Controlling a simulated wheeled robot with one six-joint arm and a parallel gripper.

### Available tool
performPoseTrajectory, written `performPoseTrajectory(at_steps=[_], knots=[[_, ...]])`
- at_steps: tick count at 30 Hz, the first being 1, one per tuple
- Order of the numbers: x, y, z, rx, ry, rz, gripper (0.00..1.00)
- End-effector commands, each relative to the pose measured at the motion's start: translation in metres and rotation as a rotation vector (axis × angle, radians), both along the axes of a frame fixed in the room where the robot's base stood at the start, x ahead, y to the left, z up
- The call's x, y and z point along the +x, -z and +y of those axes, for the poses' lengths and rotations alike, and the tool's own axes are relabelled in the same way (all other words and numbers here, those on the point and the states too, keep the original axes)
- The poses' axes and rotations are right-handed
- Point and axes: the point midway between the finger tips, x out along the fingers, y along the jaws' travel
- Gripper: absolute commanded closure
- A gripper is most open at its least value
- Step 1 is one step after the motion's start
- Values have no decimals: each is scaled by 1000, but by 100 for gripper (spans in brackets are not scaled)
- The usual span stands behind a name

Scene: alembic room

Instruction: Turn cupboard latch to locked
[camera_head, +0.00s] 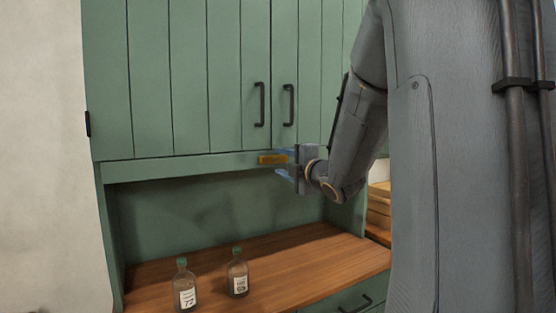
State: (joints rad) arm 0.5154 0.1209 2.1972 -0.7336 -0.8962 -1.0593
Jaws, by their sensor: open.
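The green cupboard (168,80) has two plank doors with dark vertical handles, and both doors look shut. A small brass-coloured latch (271,159) lies horizontally on the rail just below the doors, near where they meet. My gripper (282,163) is at the latch's right end, with its bluish fingers open, one above and one below the level of the latch. Whether the fingers touch the latch cannot be told. The latch's right end is partly hidden by the fingers.
Two glass bottles with green caps, a left one (185,287) and a right one (237,274), stand on the wooden counter (290,260) below. A wooden stack (379,208) sits at the right, behind my arm. The recess under the rail is otherwise empty.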

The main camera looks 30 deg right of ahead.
Motion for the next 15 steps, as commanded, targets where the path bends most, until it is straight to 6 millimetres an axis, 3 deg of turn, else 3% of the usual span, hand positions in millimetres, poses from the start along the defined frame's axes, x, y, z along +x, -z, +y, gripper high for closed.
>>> performPoseTrajectory(at_steps=[6,15], knots=[[25,-1,1,1,-1,0,59],[31,1,1,2,1,1,59]])
